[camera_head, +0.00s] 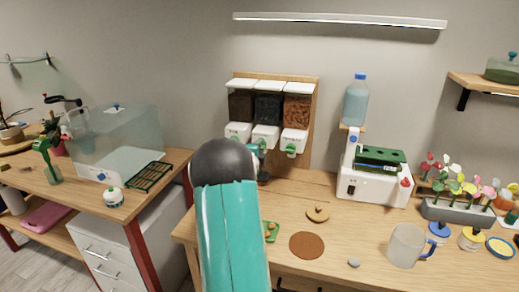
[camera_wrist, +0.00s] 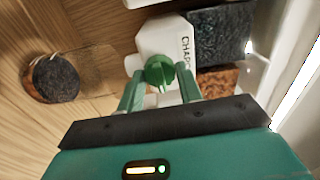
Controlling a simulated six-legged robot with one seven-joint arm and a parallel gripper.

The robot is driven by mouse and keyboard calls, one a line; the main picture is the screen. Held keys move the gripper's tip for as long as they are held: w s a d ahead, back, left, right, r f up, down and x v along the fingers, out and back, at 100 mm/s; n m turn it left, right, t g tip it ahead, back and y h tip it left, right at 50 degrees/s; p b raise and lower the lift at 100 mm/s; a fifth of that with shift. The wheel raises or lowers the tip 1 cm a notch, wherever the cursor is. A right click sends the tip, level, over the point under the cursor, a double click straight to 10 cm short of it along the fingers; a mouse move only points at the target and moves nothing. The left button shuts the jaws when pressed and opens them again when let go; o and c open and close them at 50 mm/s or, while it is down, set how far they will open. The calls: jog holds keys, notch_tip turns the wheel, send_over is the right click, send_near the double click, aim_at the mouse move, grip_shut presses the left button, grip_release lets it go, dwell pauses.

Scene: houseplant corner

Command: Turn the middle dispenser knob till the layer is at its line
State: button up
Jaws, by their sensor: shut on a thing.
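Three dispensers hang on a wooden back board. The middle dispenser (camera_head: 268,107) holds dark charcoal; its white body (camera_wrist: 163,38) shows part of a label, "CHAR". Its green knob (camera_wrist: 159,70) faces the wrist camera. My gripper (camera_wrist: 161,82) has a finger on each side of the knob and is shut on it. In the head view my gripper (camera_head: 258,148) is mostly hidden behind my arm. A round container (camera_wrist: 52,78) with a dark layer in it stands on the wooden top; any line on it is too small to tell.
The left dispenser (camera_head: 241,105) and the right dispenser (camera_head: 297,110), filled with orange-brown bark, flank the middle one closely. A bottle (camera_head: 355,101) stands over a white device (camera_head: 371,187). A clear mug (camera_head: 405,245) and brown disc (camera_head: 307,245) are on the table.

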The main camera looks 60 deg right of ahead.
jog(key=shift+w+a+f, duration=0.1)
dwell(0.3)
jog(key=o, duration=1)
jog(key=a, duration=0.4)
jog(key=s+a, duration=0.1)
jog(key=a, duration=0.4)
jog(key=s+a, duration=0.1)
jog(key=a, duration=0.3)
jog(key=shift+s+a, duration=0.15)
jog(key=shift+a, duration=0.15)
